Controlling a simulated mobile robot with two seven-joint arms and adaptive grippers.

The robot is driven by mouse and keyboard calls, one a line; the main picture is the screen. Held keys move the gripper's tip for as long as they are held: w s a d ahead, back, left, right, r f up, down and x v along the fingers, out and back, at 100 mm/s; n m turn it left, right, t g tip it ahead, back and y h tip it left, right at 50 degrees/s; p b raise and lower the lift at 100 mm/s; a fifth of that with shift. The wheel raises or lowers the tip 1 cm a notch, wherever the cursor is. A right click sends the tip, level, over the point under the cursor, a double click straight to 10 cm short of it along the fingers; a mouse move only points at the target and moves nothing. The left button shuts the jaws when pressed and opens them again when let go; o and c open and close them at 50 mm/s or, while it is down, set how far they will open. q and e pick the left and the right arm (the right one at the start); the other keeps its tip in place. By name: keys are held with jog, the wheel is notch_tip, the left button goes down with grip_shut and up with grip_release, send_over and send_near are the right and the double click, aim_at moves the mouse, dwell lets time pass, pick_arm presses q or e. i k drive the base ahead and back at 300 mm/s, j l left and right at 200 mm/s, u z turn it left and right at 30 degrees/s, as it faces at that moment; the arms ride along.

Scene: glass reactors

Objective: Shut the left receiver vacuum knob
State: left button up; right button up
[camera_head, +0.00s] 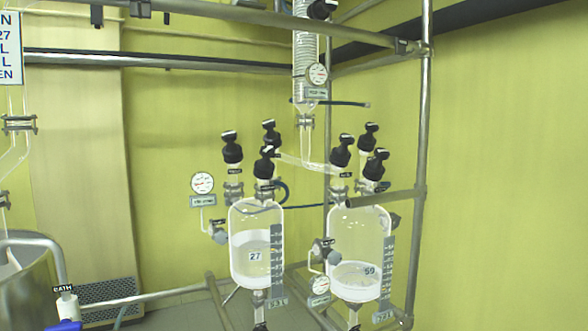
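The left receiver (248,217) is a clear glass vessel marked 27, partly filled with white liquid, with a scale on its right side. Black knobs stand above it: one at the left (231,149), one at the back (270,134) and one at the front (264,166). Their small labels are too blurred to read, so I cannot tell which is the vacuum knob or whether it is open. A round gauge (202,183) is at the receiver's upper left. Neither of my grippers is in view.
The right receiver (350,225), marked 59, stands close by with several black knobs above it. A glass condenser coil (306,45) hangs above. Metal frame posts (422,150) and rails surround the glassware. A steel vessel (28,285) is at lower left.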

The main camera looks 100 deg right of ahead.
aim_at(267, 153)
jog(key=z, duration=3.3)
